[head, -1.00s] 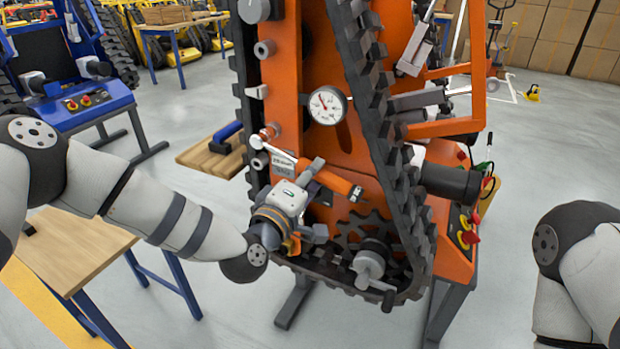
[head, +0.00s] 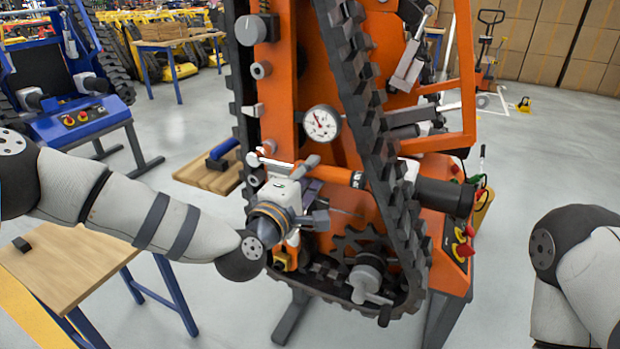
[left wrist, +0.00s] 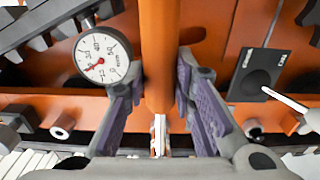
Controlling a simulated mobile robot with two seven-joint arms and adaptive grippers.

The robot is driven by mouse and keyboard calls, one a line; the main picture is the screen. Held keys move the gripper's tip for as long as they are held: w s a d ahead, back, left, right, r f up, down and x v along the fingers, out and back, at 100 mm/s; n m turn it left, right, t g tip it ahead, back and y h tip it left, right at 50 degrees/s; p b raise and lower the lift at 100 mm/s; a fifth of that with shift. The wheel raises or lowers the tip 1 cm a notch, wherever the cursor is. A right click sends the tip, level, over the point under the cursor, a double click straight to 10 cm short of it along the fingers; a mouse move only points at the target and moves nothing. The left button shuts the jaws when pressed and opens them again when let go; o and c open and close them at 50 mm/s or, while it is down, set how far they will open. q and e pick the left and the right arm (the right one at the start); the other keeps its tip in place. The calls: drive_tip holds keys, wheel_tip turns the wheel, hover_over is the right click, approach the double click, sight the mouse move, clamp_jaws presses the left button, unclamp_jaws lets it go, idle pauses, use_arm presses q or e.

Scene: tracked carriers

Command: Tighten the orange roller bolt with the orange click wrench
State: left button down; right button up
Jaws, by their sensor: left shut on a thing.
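The orange click wrench (head: 340,176) lies across the front of the orange tracked carrier (head: 278,90), its grip sloping slightly down to the right. Its silver end (head: 272,161) reaches toward the rollers at the carrier's left edge. My left gripper (head: 306,180) is shut on the wrench. In the left wrist view the orange handle (left wrist: 160,45) runs between the two purple-padded fingers (left wrist: 158,75), and a silver shaft (left wrist: 158,132) shows below it. I cannot clearly pick out the orange roller bolt or tell whether the wrench head sits on it. My right gripper is outside the view.
A round dial gauge (head: 321,123) sits just above the wrench. A black track (head: 362,85) runs close to the right, with a toothed sprocket (head: 362,245) below. A wooden table (head: 75,265) stands at the lower left. Open floor lies at right.

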use_arm(q)
drive_tip(key=shift+a+r+n, duration=0.1)
drive_tip(key=shift+r+n, duration=0.8)
drive_tip(key=shift+r, duration=0.3)
drive_tip(key=shift+w+a+r+n, duration=0.1)
drive_tip(key=shift+a+r+n, duration=0.1)
drive_tip(key=shift+r+n, duration=0.45)
drive_tip(key=shift+w+a+r+n, duration=0.1)
drive_tip(key=shift+a+r+n, duration=0.05)
drive_tip(key=shift+r+n, duration=0.45)
drive_tip(key=shift+s+d+f+m, duration=0.1)
drive_tip(key=shift+d+f+m, duration=0.1)
drive_tip(key=shift+f+m, duration=0.45)
drive_tip(key=shift+d+f+m, duration=0.15)
drive_tip(key=shift+f+m, duration=0.45)
drive_tip(key=shift+f, duration=0.05)
drive_tip(key=shift+f, duration=0.1)
